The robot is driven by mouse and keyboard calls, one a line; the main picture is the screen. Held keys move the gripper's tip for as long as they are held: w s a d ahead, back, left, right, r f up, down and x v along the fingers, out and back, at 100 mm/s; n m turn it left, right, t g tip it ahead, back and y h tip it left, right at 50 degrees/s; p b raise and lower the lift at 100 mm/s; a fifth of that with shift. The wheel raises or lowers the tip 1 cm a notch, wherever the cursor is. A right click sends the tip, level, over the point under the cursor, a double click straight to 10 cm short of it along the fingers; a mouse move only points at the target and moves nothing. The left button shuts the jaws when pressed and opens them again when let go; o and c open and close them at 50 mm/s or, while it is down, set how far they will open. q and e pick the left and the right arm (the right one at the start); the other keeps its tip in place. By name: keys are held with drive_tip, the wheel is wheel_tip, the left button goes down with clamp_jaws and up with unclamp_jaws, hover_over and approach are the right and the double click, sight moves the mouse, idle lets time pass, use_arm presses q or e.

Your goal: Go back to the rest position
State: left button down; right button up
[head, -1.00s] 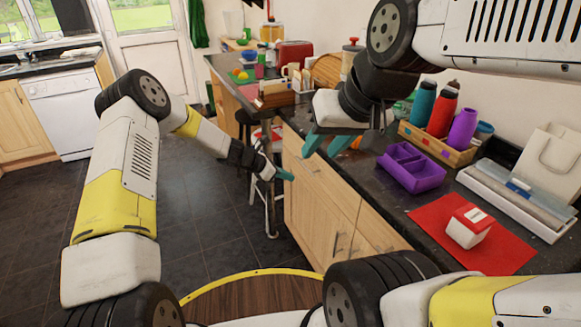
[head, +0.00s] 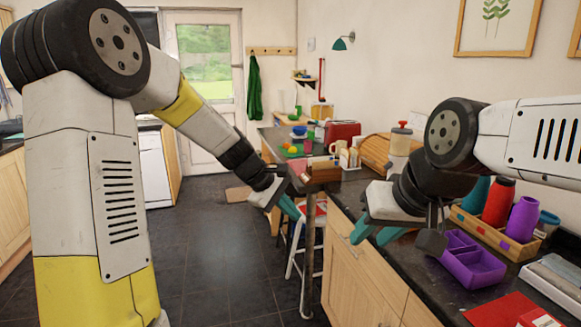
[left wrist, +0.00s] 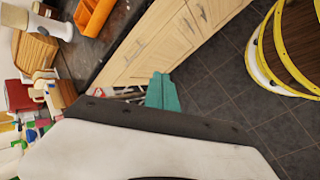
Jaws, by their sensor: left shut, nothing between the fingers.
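My left gripper (head: 290,207) is in the middle of the head view, with its teal fingers together and nothing between them. It hangs in front of the far part of the counter, over the floor side, near a stool. In the left wrist view its teal fingertips (left wrist: 163,92) show closed against the cabinet fronts and floor. My right gripper (head: 375,236) is at the counter's front edge, pointing down-left, its two teal fingers apart and no object visible between them. It is left of the purple divided tray (head: 478,274).
The dark counter (head: 345,192) runs along the right, above wooden cabinets (head: 355,285). A wooden crate (head: 490,224) with bottles stands by my right arm. A red mat (head: 497,312) lies near. A stool (head: 300,240) stands beyond my left gripper.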

use_arm(q)
drive_tip(key=s+a+r+m+t+y, duration=0.1)
drive_tip(key=s+a+r+m, duration=0.2)
drive_tip(key=s+a, duration=0.2)
drive_tip(key=s+a+r+m+t+y, duration=0.1)
drive_tip(key=s+a+r+m+y, duration=0.1)
drive_tip(key=s, duration=0.9)
drive_tip(key=s+a+r+m+t+y, duration=0.1)
drive_tip(key=s+a+r+m, duration=0.3)
drive_tip(key=s+a, duration=0.3)
drive_tip(key=shift+s+a+r+m+y, duration=0.3)
drive_tip(key=shift+s+a+r+m, duration=0.1)
drive_tip(key=shift+s+m, duration=0.25)
